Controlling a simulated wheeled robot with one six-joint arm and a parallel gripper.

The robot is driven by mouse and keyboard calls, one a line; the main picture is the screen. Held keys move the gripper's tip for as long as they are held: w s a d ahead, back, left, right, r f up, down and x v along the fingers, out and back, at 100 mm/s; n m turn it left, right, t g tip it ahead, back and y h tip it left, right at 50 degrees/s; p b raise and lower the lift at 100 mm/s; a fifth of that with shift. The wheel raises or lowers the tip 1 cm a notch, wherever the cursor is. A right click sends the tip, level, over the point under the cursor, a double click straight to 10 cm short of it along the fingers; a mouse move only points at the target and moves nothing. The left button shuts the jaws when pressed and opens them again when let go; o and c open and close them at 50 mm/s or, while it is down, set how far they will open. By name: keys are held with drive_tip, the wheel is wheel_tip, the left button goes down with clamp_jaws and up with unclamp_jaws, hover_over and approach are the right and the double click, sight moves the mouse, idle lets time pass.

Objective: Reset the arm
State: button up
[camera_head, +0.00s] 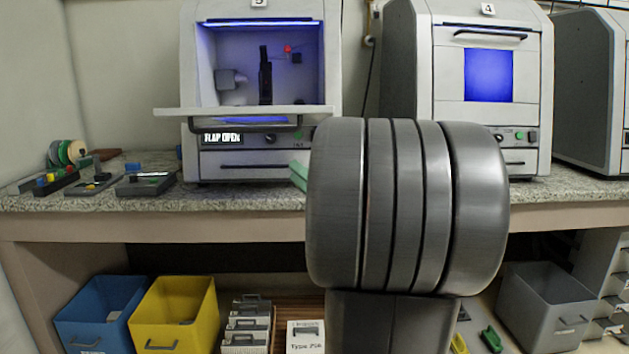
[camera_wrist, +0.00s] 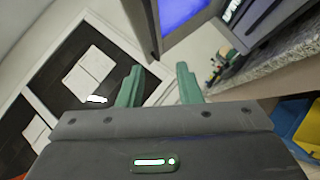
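My gripper (camera_wrist: 159,72) shows in the wrist view with its two green fingers apart and nothing between them. In the head view my grey arm fills the middle of the picture and hides most of the gripper.
The left machine (camera_head: 190,70) has its flap (camera_head: 240,111) down and reads "FLAP OPEN". Machine 4 (camera_head: 540,90) is closed. Small devices (camera_head: 146,184) lie on the bench. Blue (camera_head: 85,315), yellow (camera_head: 185,320) and grey (camera_head: 555,310) bins stand below.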

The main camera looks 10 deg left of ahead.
drive_tip(key=b+x, duration=0.1)
drive_tip(key=x, duration=1.2)
drive_tip(key=shift+a+r, duration=0.3)
